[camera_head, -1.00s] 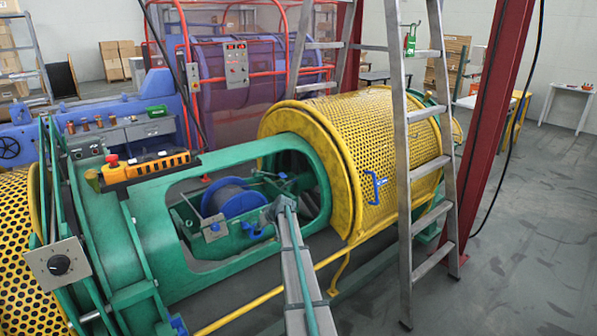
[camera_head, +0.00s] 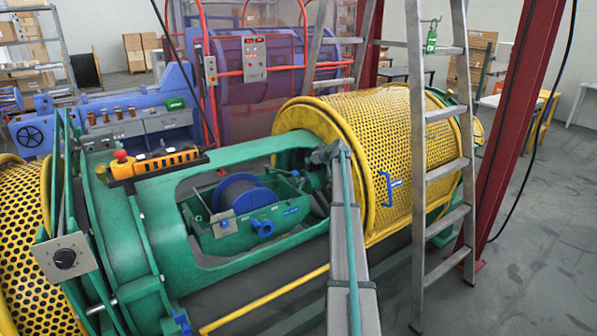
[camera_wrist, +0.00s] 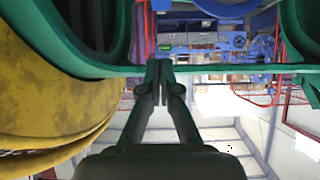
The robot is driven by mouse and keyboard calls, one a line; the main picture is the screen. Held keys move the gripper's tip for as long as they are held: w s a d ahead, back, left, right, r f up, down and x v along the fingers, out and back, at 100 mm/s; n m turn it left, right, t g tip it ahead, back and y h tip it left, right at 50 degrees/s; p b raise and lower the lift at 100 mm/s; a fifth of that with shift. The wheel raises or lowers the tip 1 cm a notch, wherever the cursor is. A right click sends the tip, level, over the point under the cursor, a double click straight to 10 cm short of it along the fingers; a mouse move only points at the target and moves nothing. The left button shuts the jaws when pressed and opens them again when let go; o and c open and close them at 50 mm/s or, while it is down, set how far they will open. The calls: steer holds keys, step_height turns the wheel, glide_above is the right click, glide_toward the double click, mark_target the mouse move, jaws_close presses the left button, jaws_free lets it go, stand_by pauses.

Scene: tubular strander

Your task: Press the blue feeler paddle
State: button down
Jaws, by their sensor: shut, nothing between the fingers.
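In the head view, the green cradle window holds a blue spool (camera_head: 240,196) and a blue knob-like part (camera_head: 262,226) on its near side. A small blue piece (camera_head: 292,211) sits on the cradle wall. I cannot tell which blue part, if any of these, is the feeler paddle. My gripper (camera_head: 326,153) is at the right end of the window, by the yellow drum, its fingers hard to make out there. In the wrist view my gripper (camera_wrist: 160,72) has its fingers together and empty, pointing at a green bar (camera_wrist: 215,70). I cannot tell whether they touch it.
The yellow perforated drum guard (camera_head: 400,150) with a blue handle (camera_head: 388,188) is right of my gripper. A ladder (camera_head: 425,150) and red column (camera_head: 515,130) stand further right. An orange control box (camera_head: 155,165) is on the green frame at left. A yellow rail (camera_head: 265,298) runs along the front.

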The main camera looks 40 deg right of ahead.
steer(key=shift+w, duration=0.1)
steer(key=p, duration=0.4)
glide_above(294, 171)
steer(key=s, duration=0.4)
step_height(294, 171, down, 5)
steer(key=f, duration=0.2)
steer(key=f+p, duration=0.1)
steer(key=f, duration=0.1)
steer(key=shift+w+a, duration=0.1)
steer(key=shift+w, duration=0.3)
